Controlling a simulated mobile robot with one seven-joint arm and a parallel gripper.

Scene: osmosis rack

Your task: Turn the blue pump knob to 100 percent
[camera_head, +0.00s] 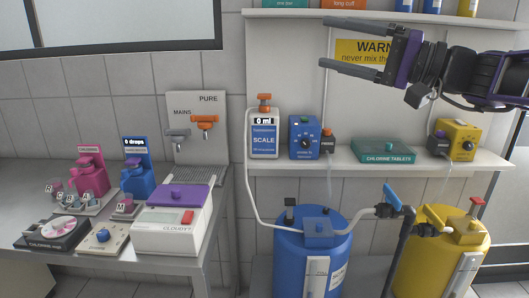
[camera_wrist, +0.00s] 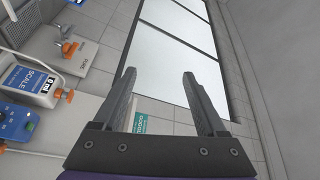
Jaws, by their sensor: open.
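The blue pump (camera_head: 304,137) is a blue box standing on the wall shelf, right of the scale. Its dark round knob (camera_head: 305,143) is on the front face, with small white marks around it too small to read. My gripper (camera_head: 326,43) is open and empty, above the pump and apart from it, with its fingers pointing left. In the wrist view my gripper (camera_wrist: 159,75) shows both fingers spread with nothing between them. The blue pump (camera_wrist: 17,122) is partly in that view at the left edge.
The scale (camera_head: 264,136) stands left of the pump, and an orange-topped PRIME unit (camera_head: 328,144) close on its right. Chlorine tablets (camera_head: 384,151) and a yellow pump (camera_head: 459,139) are farther right. A warning sign (camera_head: 368,50) is behind my gripper. Blue (camera_head: 310,255) and yellow (camera_head: 440,260) tanks stand below.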

